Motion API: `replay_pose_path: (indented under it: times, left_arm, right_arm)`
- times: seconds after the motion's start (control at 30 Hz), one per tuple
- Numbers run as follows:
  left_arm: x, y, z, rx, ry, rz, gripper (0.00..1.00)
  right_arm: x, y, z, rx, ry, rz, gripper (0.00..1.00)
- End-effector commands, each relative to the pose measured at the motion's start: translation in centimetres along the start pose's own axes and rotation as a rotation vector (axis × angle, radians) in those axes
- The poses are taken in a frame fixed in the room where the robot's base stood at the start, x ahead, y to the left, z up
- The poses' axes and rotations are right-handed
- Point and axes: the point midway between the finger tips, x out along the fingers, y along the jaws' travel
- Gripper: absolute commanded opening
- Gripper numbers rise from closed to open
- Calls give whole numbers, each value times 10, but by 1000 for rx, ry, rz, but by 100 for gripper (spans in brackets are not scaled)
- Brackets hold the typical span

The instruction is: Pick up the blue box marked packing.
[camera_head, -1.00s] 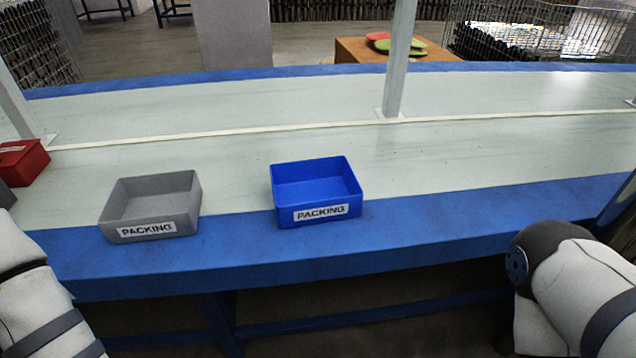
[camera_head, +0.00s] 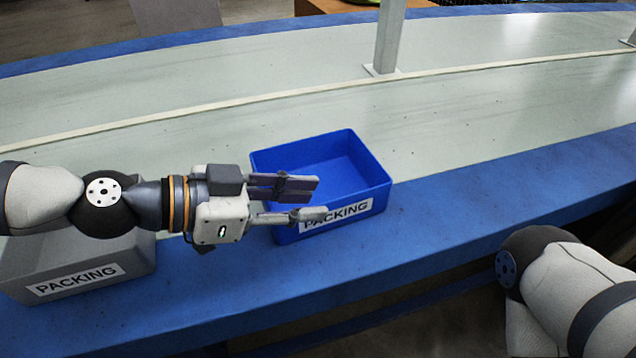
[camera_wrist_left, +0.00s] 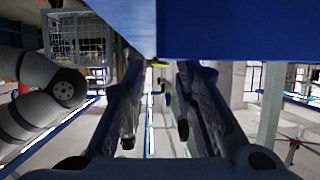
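The blue box (camera_head: 372,165) is an open-topped bin with a white PACKING label on its front, upright on the blue front edge of the table. My left gripper (camera_head: 318,202) is open, with its two fingers apart and pointing right. In the head view the fingers overlap the box's left side and front left corner and hide part of the label. I cannot tell whether they touch it. In the left wrist view the fingers (camera_wrist_left: 158,105) show apart and empty, with a blue surface close above them. My right gripper is out of view.
A grey box (camera_head: 95,275) marked PACKING stands at the left, partly hidden by my left arm. A pale post (camera_head: 388,40) rises from the table behind the blue box. The pale tabletop (camera_head: 480,125) right of the box is clear.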

Motion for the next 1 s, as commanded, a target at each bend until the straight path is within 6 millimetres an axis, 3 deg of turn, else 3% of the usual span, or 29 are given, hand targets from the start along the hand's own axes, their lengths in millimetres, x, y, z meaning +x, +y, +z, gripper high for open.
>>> replay_pose_path:
  times: [0.33, 0.57, 0.7, 1.0]
  left_arm:
    - [56, 2, -2, -2, -1, 1, 27]
    - [59, 1, -2, -3, 0, 0, 27]
    - [58, 1, -2, -3, 0, 0, 0]
    - [58, 1, -3, -2, 0, 0, 0]
  right_arm:
    - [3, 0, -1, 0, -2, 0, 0]
    - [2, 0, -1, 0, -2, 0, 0]
    - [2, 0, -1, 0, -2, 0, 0]
    - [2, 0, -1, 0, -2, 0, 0]
